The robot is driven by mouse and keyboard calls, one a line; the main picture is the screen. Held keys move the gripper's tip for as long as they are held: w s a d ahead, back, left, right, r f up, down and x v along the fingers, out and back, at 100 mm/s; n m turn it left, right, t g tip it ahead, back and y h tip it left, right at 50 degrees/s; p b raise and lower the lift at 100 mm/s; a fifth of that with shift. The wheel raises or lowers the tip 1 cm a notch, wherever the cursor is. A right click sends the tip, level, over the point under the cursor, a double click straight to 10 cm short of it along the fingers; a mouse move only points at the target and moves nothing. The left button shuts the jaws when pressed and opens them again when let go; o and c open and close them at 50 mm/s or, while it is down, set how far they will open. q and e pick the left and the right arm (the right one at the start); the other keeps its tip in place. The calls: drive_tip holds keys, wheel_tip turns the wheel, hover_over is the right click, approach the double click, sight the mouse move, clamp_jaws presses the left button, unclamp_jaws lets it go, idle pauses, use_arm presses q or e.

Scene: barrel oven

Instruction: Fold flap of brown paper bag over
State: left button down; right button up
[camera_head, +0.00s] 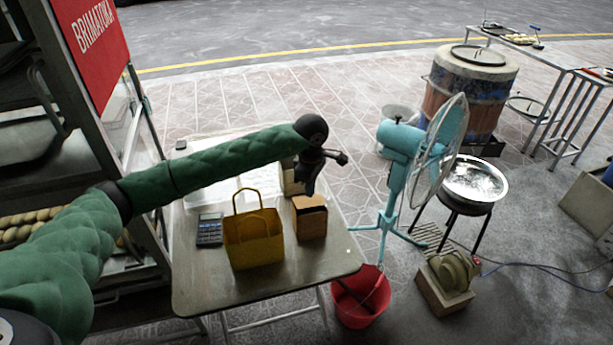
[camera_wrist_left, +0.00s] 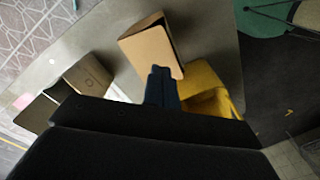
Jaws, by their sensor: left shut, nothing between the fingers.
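The brown paper bag (camera_head: 311,223) stands on the metal table, right of a yellow basket bag. In the left wrist view the brown bag (camera_wrist_left: 147,52) shows a tan face with a dark gap along its right edge. I cannot tell how far its flap is folded. My left gripper (camera_head: 309,191) is shut and empty, pointing down just above the bag's top. In the left wrist view its fingertips (camera_wrist_left: 162,70) overlap the bag's lower edge; whether they touch it is unclear. My right gripper is not in view.
The yellow basket bag (camera_head: 254,242) stands close by, with a calculator (camera_head: 209,229) to its left. A small box (camera_head: 291,181) sits behind the brown bag. A turquoise fan (camera_head: 400,145) and a red bucket (camera_head: 360,310) stand right of the table (camera_head: 205,292). The table's front is clear.

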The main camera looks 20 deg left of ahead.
use_arm(q)
wheel_tip(320, 180, up, 6)
drive_tip(key=shift+p, duration=0.45)
drive_tip(key=shift+r, duration=0.1)
idle(0.3)
